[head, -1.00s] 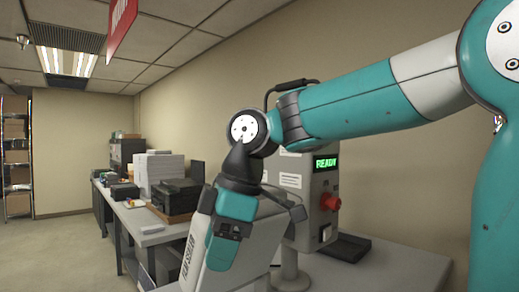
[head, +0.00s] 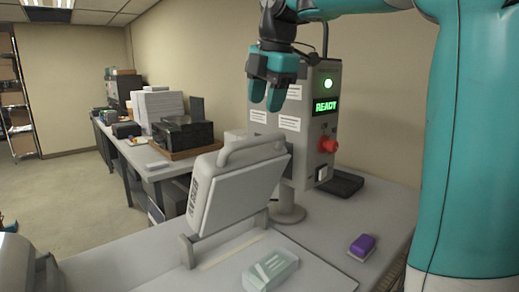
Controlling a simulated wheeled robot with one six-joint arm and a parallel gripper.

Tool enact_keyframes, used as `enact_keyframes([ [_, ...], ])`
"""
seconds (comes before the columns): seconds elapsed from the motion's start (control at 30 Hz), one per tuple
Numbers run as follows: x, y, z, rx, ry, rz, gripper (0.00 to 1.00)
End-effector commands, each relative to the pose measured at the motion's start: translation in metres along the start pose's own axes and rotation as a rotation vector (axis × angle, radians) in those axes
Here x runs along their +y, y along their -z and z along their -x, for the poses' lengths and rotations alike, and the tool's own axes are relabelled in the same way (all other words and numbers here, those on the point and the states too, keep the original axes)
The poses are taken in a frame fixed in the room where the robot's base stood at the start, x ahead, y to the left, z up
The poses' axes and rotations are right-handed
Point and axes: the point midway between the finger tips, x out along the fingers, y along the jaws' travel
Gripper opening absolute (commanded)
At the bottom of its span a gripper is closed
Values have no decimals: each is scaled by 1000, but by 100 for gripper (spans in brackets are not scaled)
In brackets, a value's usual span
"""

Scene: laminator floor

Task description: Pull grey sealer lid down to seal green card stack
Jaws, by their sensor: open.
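The grey sealer lid (head: 238,188) stands raised and tilted back on its hinge, with a rounded handle bar (head: 250,150) along its top edge. The pale green card stack (head: 270,268) lies on the flat sealer bed (head: 310,272) in front of the lid, at the bottom of the head view. My gripper (head: 267,98) points down with its two teal fingers apart and nothing between them. It appears above the lid handle in the picture, apart from it. Its exact depth relative to the handle is hard to tell.
A grey control box (head: 312,125) with a green READY display and a red knob (head: 328,145) stands behind the lid. A purple block (head: 362,246) lies at the right of the worktop. A printer (head: 182,133) and paper stacks (head: 158,106) stand on a bench at left.

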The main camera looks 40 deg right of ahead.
Motion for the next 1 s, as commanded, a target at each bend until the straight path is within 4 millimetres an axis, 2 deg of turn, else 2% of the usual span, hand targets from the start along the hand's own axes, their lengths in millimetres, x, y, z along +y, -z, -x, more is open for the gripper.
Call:
enact_keyframes([
  [0.03,0,2,-14,4,3,2,47],
  [0.1,-1,1,-29,2,4,0,47],
  [0.4,1,1,-74,2,2,-1,47],
  [0.57,0,0,-84,1,0,1,47],
  [0.8,0,0,-85,0,-1,0,47],
  [0.83,0,0,-85,0,-1,0,45],
  [1.0,0,0,-85,1,-1,0,6],
])
